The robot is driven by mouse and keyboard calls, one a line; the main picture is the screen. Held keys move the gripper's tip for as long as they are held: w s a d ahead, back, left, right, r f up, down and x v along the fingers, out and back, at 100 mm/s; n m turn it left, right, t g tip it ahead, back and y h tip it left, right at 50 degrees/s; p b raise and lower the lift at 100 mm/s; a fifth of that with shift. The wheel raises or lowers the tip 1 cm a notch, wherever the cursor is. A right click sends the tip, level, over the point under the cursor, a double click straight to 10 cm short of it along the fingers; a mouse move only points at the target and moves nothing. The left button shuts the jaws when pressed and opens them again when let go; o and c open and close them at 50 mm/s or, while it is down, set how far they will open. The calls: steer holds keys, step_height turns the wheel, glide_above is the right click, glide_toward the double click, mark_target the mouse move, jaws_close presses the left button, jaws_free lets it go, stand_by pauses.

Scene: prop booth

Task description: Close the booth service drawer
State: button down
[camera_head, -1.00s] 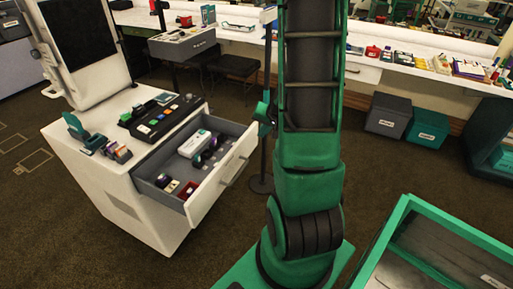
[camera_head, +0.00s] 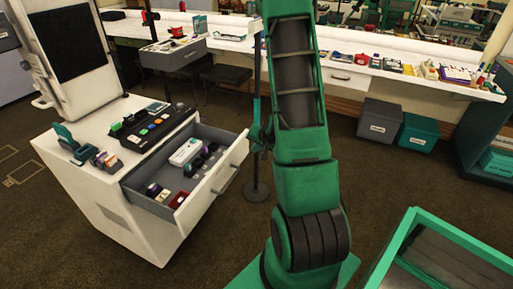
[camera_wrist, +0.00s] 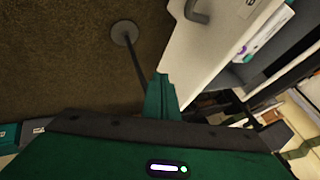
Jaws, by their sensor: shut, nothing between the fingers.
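The booth service drawer (camera_head: 212,188) stands pulled out of the white booth cabinet (camera_head: 130,215), with its grey inside showing. Its white front has a bar handle (camera_head: 226,180), which also shows at the top of the wrist view (camera_wrist: 196,14). My gripper (camera_head: 261,135) is at the far right end of the drawer front in the head view, partly hidden by my arm. In the wrist view its shut, empty green fingers (camera_wrist: 161,95) overlap the edge of the white drawer front (camera_wrist: 205,50). I cannot tell whether they touch it.
The drawer holds a white box (camera_head: 186,152) and several small items. A button panel (camera_head: 150,128) and a screen (camera_head: 62,45) are on the cabinet. A green-framed case (camera_head: 440,235) is at lower right. Carpet lies before the drawer.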

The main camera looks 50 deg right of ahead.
steer(key=shift+w+a+f, duration=0.15)
steer(key=shift+w+f, duration=0.1)
steer(key=shift+w, duration=0.55)
steer(key=shift+w+a+f, duration=0.15)
steer(key=shift+w+f, duration=0.15)
steer(key=shift+w, duration=0.55)
steer(key=shift+w+a+f, duration=0.15)
steer(key=shift+w+f, duration=0.1)
steer(key=shift+w, duration=0.55)
